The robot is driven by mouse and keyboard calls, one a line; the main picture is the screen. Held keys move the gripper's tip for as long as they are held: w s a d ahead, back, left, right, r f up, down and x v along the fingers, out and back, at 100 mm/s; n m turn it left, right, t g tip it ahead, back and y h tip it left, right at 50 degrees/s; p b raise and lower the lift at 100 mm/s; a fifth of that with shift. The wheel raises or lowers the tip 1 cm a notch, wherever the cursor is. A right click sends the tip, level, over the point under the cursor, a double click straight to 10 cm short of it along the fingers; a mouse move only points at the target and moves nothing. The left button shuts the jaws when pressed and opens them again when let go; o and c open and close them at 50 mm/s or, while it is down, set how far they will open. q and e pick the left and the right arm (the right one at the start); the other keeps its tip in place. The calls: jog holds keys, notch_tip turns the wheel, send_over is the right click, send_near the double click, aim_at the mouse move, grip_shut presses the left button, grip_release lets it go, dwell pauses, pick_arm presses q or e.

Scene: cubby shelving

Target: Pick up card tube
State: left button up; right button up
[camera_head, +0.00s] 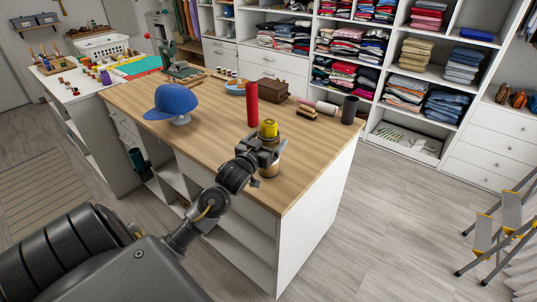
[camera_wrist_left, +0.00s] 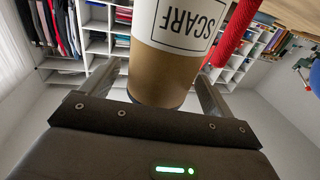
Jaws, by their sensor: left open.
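The card tube (camera_wrist_left: 160,75), brown with a white band reading "SCARF", fills the middle of the left wrist view. Its near end lies between the two fingers. In the head view the tube (camera_head: 270,169) stands near the front right corner of the wooden worktop, partly hidden by my gripper. My left gripper (camera_head: 272,152) is open, with a finger on each side of the tube; in the left wrist view the left gripper (camera_wrist_left: 160,80) shows gaps beside the tube. My right gripper is not in view.
A red cylinder (camera_head: 251,104) and a yellow item (camera_head: 268,128) stand close behind the gripper. A dark cylinder (camera_head: 349,110), brushes (camera_head: 306,111), a brown box (camera_head: 267,90) and a blue cap (camera_head: 172,102) are on the worktop (camera_head: 215,138). A step stool (camera_head: 510,220) stands right.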

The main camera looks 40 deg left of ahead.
pick_arm(q)
jog(key=shift+x, duration=1.55)
jog(key=shift+c, duration=0.5)
jog(key=c, duration=1.2)
